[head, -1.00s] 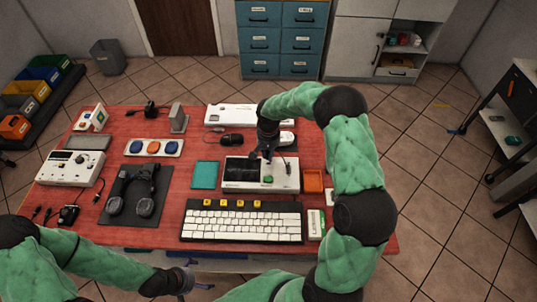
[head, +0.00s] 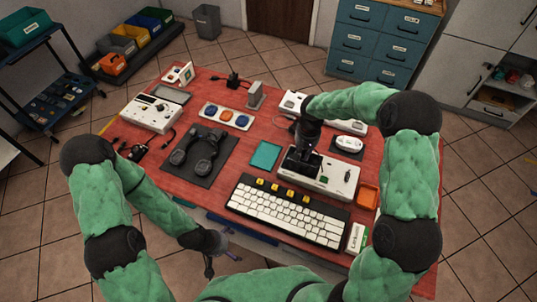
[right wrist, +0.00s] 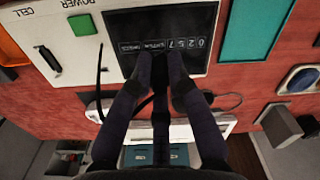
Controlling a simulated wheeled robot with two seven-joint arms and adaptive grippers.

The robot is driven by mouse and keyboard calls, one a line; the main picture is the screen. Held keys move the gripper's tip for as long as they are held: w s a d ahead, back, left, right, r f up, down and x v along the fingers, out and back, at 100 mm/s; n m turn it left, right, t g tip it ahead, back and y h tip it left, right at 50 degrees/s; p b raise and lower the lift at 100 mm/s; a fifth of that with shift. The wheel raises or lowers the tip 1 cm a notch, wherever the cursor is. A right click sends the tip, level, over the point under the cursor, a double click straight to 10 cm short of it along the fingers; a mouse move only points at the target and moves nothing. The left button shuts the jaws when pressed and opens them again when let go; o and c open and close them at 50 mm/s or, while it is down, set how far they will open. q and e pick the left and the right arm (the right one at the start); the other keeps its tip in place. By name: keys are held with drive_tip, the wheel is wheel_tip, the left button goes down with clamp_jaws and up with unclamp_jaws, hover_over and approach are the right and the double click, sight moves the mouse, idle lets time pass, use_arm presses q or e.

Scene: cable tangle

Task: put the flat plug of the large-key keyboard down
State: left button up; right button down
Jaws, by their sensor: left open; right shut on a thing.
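The large-key keyboard (head: 290,211), black with pale keys and several yellow ones, lies at the front of the red table. My right gripper (right wrist: 160,62) is over the dark display window of the white tester box (head: 322,189). It is shut on a small dark thing, taken as the flat plug, which is mostly hidden between the dark fingers. I cannot tell whether the plug touches the window. A thin black cable (right wrist: 100,70) shows beside the fingers in the right wrist view. My left gripper (head: 217,256) is open and empty in front of the table's front edge.
A teal pad (head: 265,155) lies left of the tester, and an orange tray (head: 368,196) right of it. A white mouse (head: 349,142) lies behind it. A headset (head: 198,148) rests on a dark mat at left. Bare red table shows between the mat and the keyboard.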

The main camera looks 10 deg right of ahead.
drive_tip(key=s+a+r+n, duration=0.2)
drive_tip(key=a+n, duration=0.2)
drive_tip(key=a, duration=0.3)
drive_tip(key=s+a+r+n, duration=0.2)
drive_tip(key=a+n, duration=0.2)
drive_tip(key=a, duration=0.3)
drive_tip(key=w+f, duration=0.3)
drive_tip(key=w, duration=0.1)
drive_tip(key=w+d+f, duration=0.1)
drive_tip(key=w+f, duration=0.2)
drive_tip(key=w, duration=0.2)
drive_tip(key=w+f+b, duration=0.1)
drive_tip(key=w+f, duration=0.2)
drive_tip(key=w, duration=0.1)
drive_tip(key=shift+w+d+f, duration=0.15)
drive_tip(key=shift+w+f, duration=0.05)
drive_tip(key=shift+w+f+b, duration=0.2)
drive_tip(key=shift+f+b, duration=0.3)
drive_tip(key=shift+f, duration=1.3)
drive_tip(key=shift+f, duration=0.2)
drive_tip(key=c, duration=1.2)
unclamp_jaws()
